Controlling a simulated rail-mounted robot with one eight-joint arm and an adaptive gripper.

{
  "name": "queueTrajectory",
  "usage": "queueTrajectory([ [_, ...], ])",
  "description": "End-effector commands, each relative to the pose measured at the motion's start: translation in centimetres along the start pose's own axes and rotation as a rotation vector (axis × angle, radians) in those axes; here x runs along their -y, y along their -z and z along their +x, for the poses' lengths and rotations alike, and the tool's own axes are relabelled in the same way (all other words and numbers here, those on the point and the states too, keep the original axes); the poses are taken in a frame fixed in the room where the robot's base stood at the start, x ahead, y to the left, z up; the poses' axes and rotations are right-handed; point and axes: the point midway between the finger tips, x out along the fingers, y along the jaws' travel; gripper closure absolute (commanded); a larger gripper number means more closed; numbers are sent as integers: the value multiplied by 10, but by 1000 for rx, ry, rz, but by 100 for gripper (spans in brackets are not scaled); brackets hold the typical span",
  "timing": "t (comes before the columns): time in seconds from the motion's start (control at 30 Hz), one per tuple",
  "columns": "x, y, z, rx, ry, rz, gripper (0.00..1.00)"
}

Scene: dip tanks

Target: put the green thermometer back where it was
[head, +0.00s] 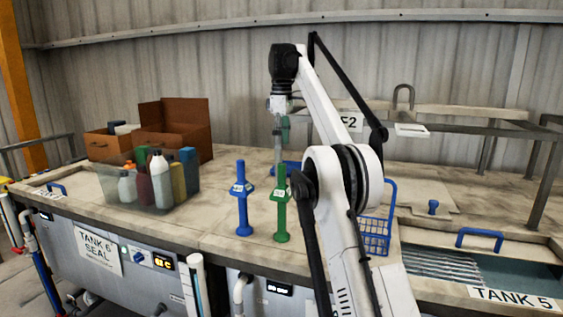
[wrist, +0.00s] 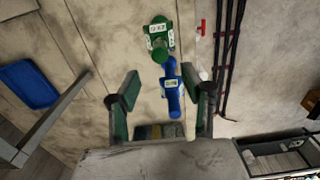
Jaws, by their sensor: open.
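The green thermometer (head: 280,212) stands upright on the bench top, with a pale label on its collar. It also shows in the wrist view (wrist: 158,38), beyond my fingertips. A similar blue thermometer (head: 241,205) stands upright to its left; in the wrist view it (wrist: 172,88) shows between my open fingers, apart from them as far as I can tell. My gripper (head: 280,138) is open and empty, raised above the bench behind the thermometers; its two green-padded fingers (wrist: 160,78) are spread in the wrist view. My arm hides part of the bench right of the green thermometer.
A clear bin (head: 115,187) of bottles stands left, with cardboard boxes (head: 190,140) behind. A blue wire basket (head: 374,232) is right of my arm. The open TANK 5 (head: 510,275) is at the right.

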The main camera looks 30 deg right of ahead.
Motion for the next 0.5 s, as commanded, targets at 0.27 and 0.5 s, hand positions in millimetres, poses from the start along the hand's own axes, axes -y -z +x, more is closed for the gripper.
queueTrajectory([
  [0.27, 2, 1, -3, -2, -4, 4, 58],
  [0.5, 31, 8, -24, -31, -47, 67, 58],
])
